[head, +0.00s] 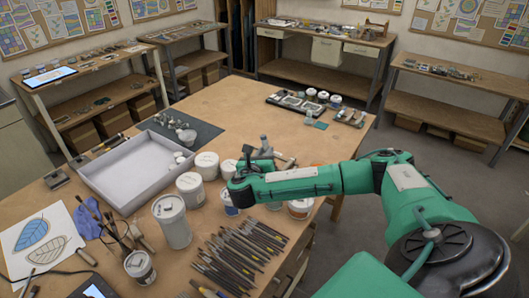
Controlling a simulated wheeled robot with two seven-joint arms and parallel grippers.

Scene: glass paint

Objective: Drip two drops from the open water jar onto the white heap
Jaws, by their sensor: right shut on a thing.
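My right arm comes in from the right, and its gripper end (240,184) is over the group of jars near the middle of the table. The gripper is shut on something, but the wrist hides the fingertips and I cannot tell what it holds. A jar with a dark blue label (230,207) shows partly below the gripper end. I cannot tell which jar is the open water jar. A dark tray (272,101) farther back carries pale patches; I cannot make out which, if any, is the white heap. My left gripper is not in view.
White-lidded jars (190,188) stand close to the gripper, with a tall one (172,222) nearer. Many brushes (240,255) lie in front. A shallow grey box (112,178) is at left. A small grey bottle (264,146) stands behind the arm. The table's far middle (228,98) is clear.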

